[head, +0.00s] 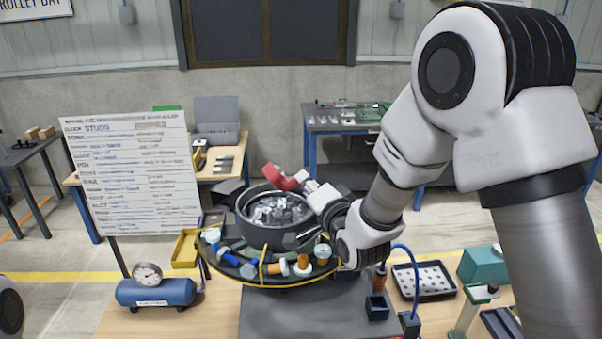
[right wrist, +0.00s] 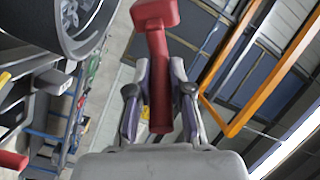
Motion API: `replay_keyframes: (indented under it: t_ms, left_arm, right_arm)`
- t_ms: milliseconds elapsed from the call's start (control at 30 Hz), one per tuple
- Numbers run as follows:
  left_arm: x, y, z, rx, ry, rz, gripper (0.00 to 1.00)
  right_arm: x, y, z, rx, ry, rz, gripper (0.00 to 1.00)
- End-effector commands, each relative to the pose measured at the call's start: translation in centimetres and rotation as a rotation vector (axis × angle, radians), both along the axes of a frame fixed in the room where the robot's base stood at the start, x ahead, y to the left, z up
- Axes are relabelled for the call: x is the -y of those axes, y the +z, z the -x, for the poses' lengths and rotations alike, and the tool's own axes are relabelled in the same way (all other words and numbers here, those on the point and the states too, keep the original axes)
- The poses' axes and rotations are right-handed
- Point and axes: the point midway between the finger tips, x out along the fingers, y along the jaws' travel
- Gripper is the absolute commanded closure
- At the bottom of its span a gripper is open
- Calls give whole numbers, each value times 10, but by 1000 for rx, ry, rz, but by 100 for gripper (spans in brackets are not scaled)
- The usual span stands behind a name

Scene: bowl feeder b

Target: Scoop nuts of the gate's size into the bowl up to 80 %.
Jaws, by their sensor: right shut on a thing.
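The dark bowl (head: 244,226) of the feeder stands at the centre of the head view with grey metal pieces (head: 278,210) in it; their size and kind are too small to tell. My right gripper (head: 312,189) is over the bowl's right rim. It is shut on the handle of a red scoop (head: 281,177), whose head is above the bowl's back part. In the right wrist view the red scoop (right wrist: 156,45) stands between the two fingers, and the bowl's rim shows at upper left. Whether the scoop holds anything is hidden. The gate cannot be made out. My left gripper is out of view.
A dark round track (head: 232,266) with blue and orange fittings surrounds the bowl. A blue compressor (head: 157,293) with a gauge and a whiteboard (head: 132,175) stand at left. A yellow bin (head: 186,249) is left of the feeder. A perforated tray (head: 424,280) is at right.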

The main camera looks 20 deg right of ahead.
Motion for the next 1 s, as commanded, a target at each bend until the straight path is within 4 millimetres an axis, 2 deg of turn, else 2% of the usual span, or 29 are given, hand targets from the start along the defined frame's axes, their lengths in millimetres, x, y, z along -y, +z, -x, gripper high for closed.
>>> replay_keyframes:
  t_ms: [200,300,367,667,1000]
  left_arm:
    - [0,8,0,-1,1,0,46]
    - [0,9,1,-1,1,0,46]
    - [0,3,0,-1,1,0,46]
    - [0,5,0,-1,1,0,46]
    - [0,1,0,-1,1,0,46]
  right_arm:
    - [7,-6,0,-16,-2,-252,100]
    - [9,-9,-1,-21,-2,-339,100]
    - [9,-9,-1,-18,-1,-351,100]
    - [-3,12,0,3,2,0,100]
    - [-25,49,1,50,6,678,100]
